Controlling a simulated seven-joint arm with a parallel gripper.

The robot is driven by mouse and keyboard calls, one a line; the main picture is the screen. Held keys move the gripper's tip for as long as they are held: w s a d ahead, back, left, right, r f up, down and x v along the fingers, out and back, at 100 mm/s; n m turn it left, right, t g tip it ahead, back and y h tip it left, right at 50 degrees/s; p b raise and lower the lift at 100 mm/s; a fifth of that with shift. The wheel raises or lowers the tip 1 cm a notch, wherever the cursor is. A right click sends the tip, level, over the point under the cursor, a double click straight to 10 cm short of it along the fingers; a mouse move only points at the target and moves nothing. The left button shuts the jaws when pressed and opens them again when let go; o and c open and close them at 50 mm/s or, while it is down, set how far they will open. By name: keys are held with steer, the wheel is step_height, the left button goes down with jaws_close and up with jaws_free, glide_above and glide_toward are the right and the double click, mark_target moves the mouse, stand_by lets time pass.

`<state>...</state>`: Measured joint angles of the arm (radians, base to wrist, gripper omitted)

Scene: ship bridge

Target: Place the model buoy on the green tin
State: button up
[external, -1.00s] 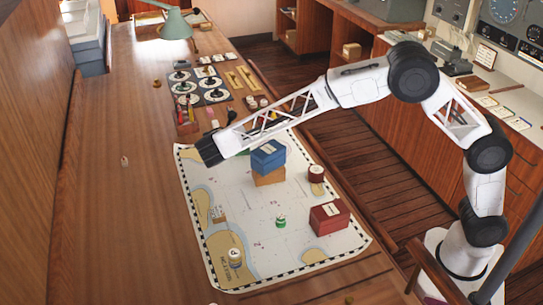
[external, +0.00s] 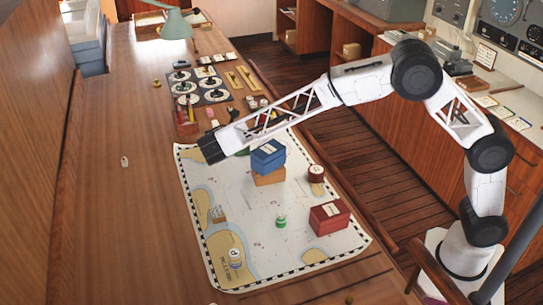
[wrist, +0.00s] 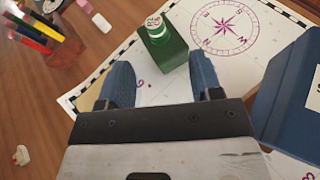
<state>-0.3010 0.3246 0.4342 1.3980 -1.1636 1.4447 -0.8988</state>
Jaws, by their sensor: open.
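A green tin (wrist: 163,48) lies on the chart ahead of my gripper in the wrist view. A small round piece with a white, red-marked top and green side, which looks like the model buoy (wrist: 155,27), stands upright on it, near its far left edge. My gripper (wrist: 162,72) is open, its two blue fingers apart with nothing held between them. The buoy and tin show beyond the gap between the fingertips.
A blue box (external: 268,156) sits on a tan block, right of my gripper. A red box (external: 329,218), a dark red round tin (external: 316,173) and a small green piece (external: 280,221) stand on the chart (external: 262,240). A pencil holder (wrist: 55,40) stands nearby. The table's left side is mostly clear.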

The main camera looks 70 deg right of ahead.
steer(key=s+d+r+m+g+y, duration=0.1)
steer(key=s+d+r+m+y, duration=0.2)
steer(key=s, duration=0.7)
steer(key=s+d+r+m+y, duration=0.25)
steer(key=s+d+r, duration=0.2)
steer(key=s, duration=0.55)
steer(key=s+d+r+m+g+y, duration=0.1)
steer(key=s+d+r+m+y, duration=0.2)
steer(key=s, duration=0.8)
steer(key=s+f+m+y, duration=0.1)
steer(key=s+m, duration=0.2)
steer(key=s, duration=0.7)
steer(key=s+d+f+m+t+y, duration=0.1)
steer(key=s+m, duration=0.3)
steer(key=s, duration=0.6)
steer(key=s+f+m+t+y, duration=0.1)
steer(key=s+f+m+y, duration=0.1)
steer(key=s, duration=0.8)
steer(key=shift+s+d+f+m+y, duration=0.15)
steer(key=shift+s+f+m+y, duration=0.15)
steer(key=shift+m, duration=0.55)
